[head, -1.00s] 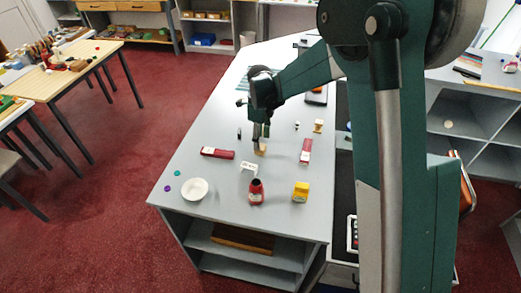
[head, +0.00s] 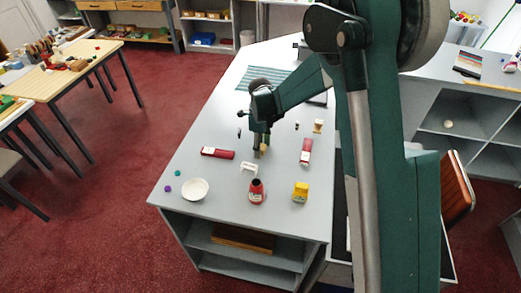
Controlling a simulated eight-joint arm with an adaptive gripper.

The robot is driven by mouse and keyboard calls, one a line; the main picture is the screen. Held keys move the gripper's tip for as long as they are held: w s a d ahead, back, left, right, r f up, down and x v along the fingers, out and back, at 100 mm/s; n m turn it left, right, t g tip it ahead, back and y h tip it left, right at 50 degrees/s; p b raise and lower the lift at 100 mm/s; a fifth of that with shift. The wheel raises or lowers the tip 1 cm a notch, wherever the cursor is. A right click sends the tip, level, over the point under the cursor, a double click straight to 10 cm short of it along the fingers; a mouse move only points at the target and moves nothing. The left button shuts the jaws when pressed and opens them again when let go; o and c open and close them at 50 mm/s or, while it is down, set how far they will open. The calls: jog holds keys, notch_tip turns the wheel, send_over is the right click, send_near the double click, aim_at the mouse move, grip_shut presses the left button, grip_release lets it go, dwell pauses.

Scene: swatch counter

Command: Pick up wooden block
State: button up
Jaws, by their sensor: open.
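The wooden block (head: 263,150) is a small tan piece standing on the grey counter, partly hidden by my gripper. My gripper (head: 259,147) points down at it with open jaws, its fingertips overlapping the block's upper part in the head view. I cannot tell whether the fingers touch the block or stand around it.
On the counter (head: 190,140) near the block are a white bracket-like piece (head: 249,167), a red bottle (head: 256,191), a yellow container (head: 300,191), a white bowl (head: 194,189) and two red boxes (head: 217,153) (head: 305,152). A small tan object (head: 318,126) stands to the right.

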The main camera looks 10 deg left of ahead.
jog(key=shift+c, duration=0.5)
jog(key=c, duration=0.9)
jog(key=shift+o, duration=0.2)
jog(key=shift+r, duration=0.1)
jog(key=shift+r+b, duration=0.35)
jog(key=shift+r, duration=4.55)
